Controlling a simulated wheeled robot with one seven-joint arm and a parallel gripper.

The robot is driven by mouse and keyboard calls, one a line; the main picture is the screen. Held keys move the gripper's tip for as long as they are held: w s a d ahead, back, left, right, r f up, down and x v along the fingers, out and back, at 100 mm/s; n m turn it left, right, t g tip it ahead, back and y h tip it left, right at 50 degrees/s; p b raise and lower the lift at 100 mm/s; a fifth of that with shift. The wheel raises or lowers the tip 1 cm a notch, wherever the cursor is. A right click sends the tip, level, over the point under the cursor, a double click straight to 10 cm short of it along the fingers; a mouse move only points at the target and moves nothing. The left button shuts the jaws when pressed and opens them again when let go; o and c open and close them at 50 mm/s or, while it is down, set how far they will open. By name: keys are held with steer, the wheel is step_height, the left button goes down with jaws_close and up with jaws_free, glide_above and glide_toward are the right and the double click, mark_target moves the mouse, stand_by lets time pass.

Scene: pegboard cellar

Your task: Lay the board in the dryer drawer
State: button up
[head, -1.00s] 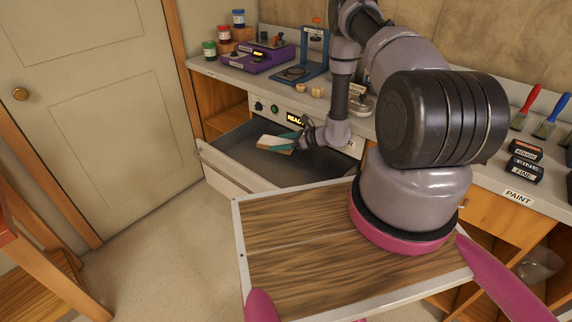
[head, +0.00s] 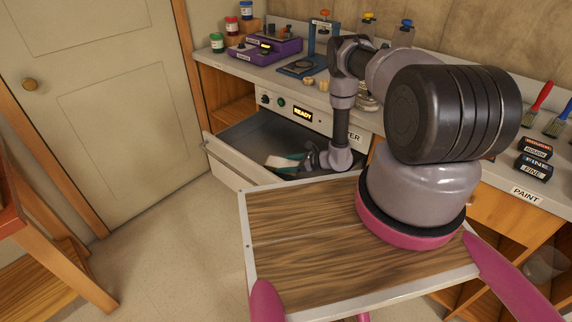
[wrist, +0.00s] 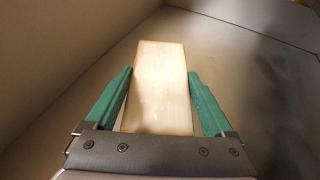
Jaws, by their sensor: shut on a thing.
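My gripper (wrist: 160,108) is shut on a pale wooden board (wrist: 162,75), with one green finger along each side of it. In the head view the board (head: 277,161) is inside the open dryer drawer (head: 228,161), toward its front side. My gripper (head: 290,162) reaches down into the drawer from the right. In the wrist view the drawer's grey floor (wrist: 235,65) lies beyond and below the board, and a drawer wall (wrist: 60,60) rises at left. I cannot tell whether the board touches the floor. My wooden deck hides the drawer's near right part.
The dryer front above the drawer has a lit READY display (head: 302,114). The counter holds a purple device (head: 265,47), paint jars (head: 231,25), a blue stand (head: 318,45), sanding blocks (head: 533,158) and brushes (head: 538,102). A door (head: 95,100) stands at left.

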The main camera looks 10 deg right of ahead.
steer(key=shift+f, duration=0.55)
steer(key=o, duration=1.2)
steer(key=shift+c, duration=0.2)
